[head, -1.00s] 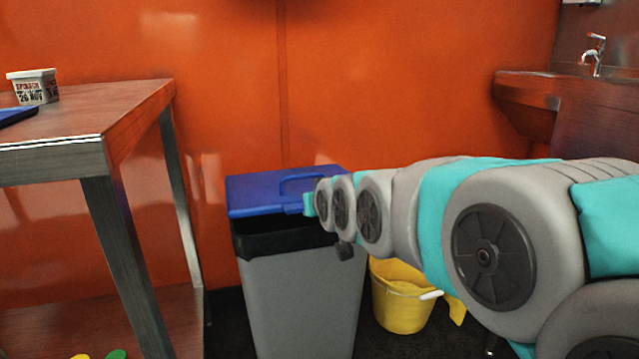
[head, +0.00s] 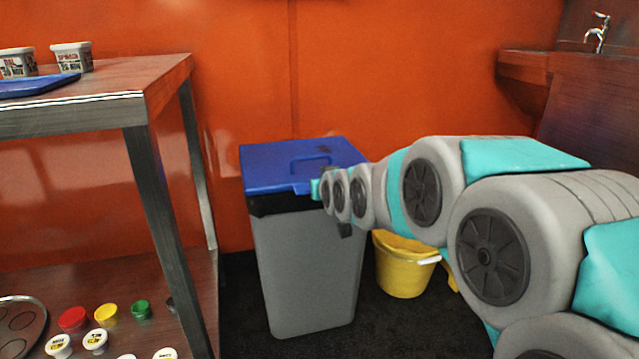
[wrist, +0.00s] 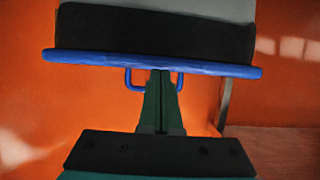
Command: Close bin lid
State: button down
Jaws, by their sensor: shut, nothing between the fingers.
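The grey bin (head: 308,270) stands on the dark floor with a black liner (head: 285,202) around its rim. Its blue lid (head: 265,162) lies flat across the top, with little or no gap at the front. In the wrist view the lid (wrist: 90,57) shows edge-on against the black liner (wrist: 150,30), its blue handle (wrist: 133,84) on the near side. My gripper (wrist: 160,73) is shut and empty, its fingertips at the lid's front edge, between the handle's sides. In the head view my wrist largely hides the fingers.
A wooden-topped table (head: 160,75) with tubs and a blue tray stands left, close to the bin. Its lower shelf holds small coloured pots. A yellow bucket (head: 402,275) stands right of the bin, partly behind my arm. An orange wall (head: 400,70) is behind.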

jog(key=shift+g, duration=0.5)
jog(key=f, duration=0.2)
jog(key=s+f, duration=0.1)
jog(key=f, duration=0.1)
jog(key=shift+f, duration=0.3)
notch_tip(320, 180, up, 7)
jog(key=p, duration=0.2)
jog(key=s+d+f+g+h+p, duration=0.15)
jog(key=s+d, duration=0.25)
jog(key=s, duration=0.4)
jog(key=s+d+f+m+g+p, duration=0.1)
jog(key=s+d+f+g+p, duration=0.2)
jog(key=s, duration=0.5)
jog(key=s+d+f+g+h+p, duration=0.1)
jog(key=s+d+f+g+p, duration=0.2)
jog(key=s, duration=0.5)
jog(key=s+d+r+m+g+p, duration=0.1)
jog(key=s+d+g+p, duration=0.1)
jog(key=s, duration=0.9)
jog(key=s+d+r+m+g+h+p, duration=0.1)
jog(key=s+d+r+g+p, duration=0.1)
jog(key=s, duration=0.9)
jog(key=shift+s+d+g+p, duration=0.25)
jog(key=shift+d+g+p, duration=0.15)
jog(key=shift+d+g, duration=0.55)
jog(key=shift+a, duration=0.2)
